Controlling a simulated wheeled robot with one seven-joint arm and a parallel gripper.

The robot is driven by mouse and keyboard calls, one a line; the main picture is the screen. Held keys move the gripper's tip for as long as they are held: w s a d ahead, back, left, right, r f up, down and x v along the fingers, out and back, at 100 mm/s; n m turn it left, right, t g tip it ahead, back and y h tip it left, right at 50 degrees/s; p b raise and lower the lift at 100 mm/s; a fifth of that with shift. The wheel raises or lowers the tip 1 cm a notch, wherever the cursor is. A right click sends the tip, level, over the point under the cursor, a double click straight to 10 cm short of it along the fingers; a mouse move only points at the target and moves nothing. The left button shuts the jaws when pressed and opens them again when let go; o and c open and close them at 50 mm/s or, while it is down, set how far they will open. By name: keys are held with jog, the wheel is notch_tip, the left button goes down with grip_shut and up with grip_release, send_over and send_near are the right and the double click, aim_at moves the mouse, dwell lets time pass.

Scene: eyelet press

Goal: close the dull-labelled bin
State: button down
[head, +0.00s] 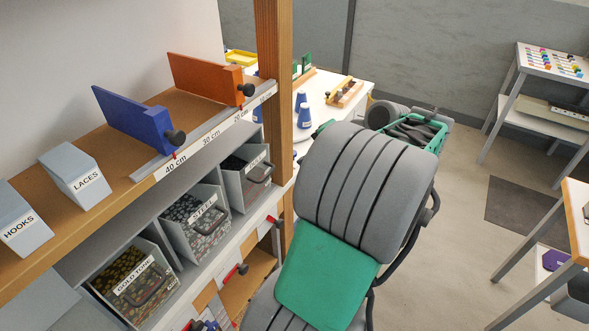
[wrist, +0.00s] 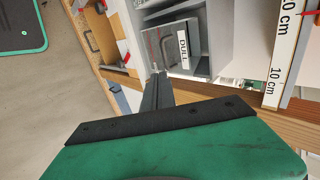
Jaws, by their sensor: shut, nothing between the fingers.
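The dull-labelled bin (wrist: 168,44) is at the top centre of the wrist view, a grey bin with a white DULL label. In the head view the bin nearest the post (head: 232,188), with dark contents and a dark handle, looks like the same one; its label is too small to read. How far its front stands out is hard to tell. My gripper (wrist: 157,76) is shut and empty, its dark fingers pointing at the bin's lower front. I cannot tell whether they touch it. The gripper is hidden in the head view.
The steel bin (head: 183,222) and gold-tone bin (head: 131,283) stand left of it under the wooden shelf (head: 217,105). A wooden post (head: 273,80) rises at the right end. Blue (head: 133,117) and orange (head: 203,77) stops sit above on a ruler rail.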

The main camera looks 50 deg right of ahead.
jog(key=b+x, duration=0.3)
jog(key=x, duration=1)
jog(key=shift+a+g+b, duration=0.3)
jog(key=shift+a+b, duration=0.05)
jog(key=shift+b, duration=0.05)
